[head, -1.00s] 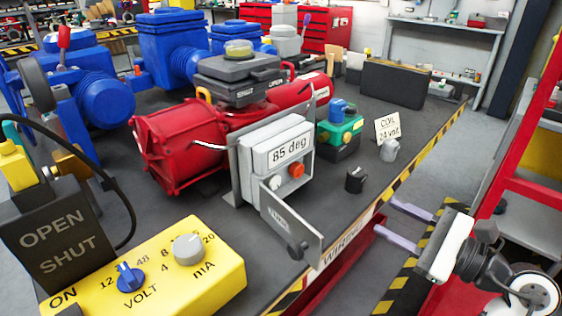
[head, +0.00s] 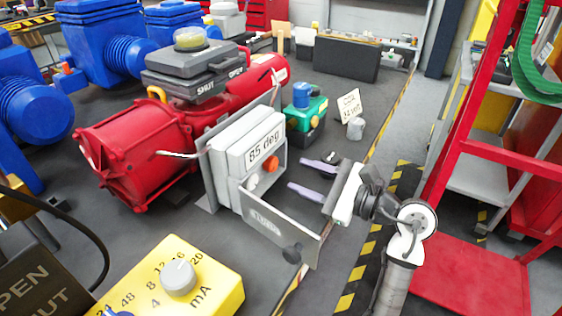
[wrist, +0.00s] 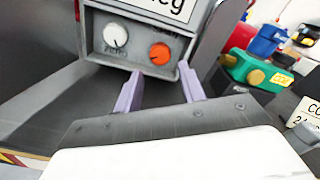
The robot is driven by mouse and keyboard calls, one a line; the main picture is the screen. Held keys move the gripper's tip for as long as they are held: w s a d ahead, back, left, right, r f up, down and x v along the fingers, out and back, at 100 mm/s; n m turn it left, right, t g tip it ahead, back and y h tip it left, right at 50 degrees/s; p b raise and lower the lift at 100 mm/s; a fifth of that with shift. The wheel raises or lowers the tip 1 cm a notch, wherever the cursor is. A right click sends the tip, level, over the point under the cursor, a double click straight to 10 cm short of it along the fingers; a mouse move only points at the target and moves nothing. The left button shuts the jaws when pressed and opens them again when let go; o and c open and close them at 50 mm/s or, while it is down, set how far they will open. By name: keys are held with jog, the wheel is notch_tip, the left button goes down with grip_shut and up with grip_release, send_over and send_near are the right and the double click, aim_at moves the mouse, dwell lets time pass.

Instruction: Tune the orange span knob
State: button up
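The orange span knob (head: 271,163) is on the front of the grey box labelled "85 deg" (head: 238,160), beside a white knob (head: 252,181). In the wrist view the orange knob (wrist: 160,53) is to the right of the white zero knob (wrist: 115,36). A hinged grey cover (head: 272,222) hangs open below and in front of the box. My gripper (head: 304,179) is open and empty, its two lilac fingers pointing at the box, just right of the knobs. In the wrist view the fingers (wrist: 162,92) are spread apart, short of the orange knob and not touching it.
A green and blue device (head: 306,112) stands behind my fingers to the right, with a small sign (head: 349,106) and a grey knob (head: 355,128). The yellow mA box (head: 190,270) is at front left. A red valve actuator (head: 150,140) stands behind the grey box.

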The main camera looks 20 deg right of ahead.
aim_at(275, 166)
jog(key=p+x, duration=0.1)
jog(key=x, duration=0.5)
jog(key=shift+c, duration=0.4)
jog(key=c, duration=0.6)
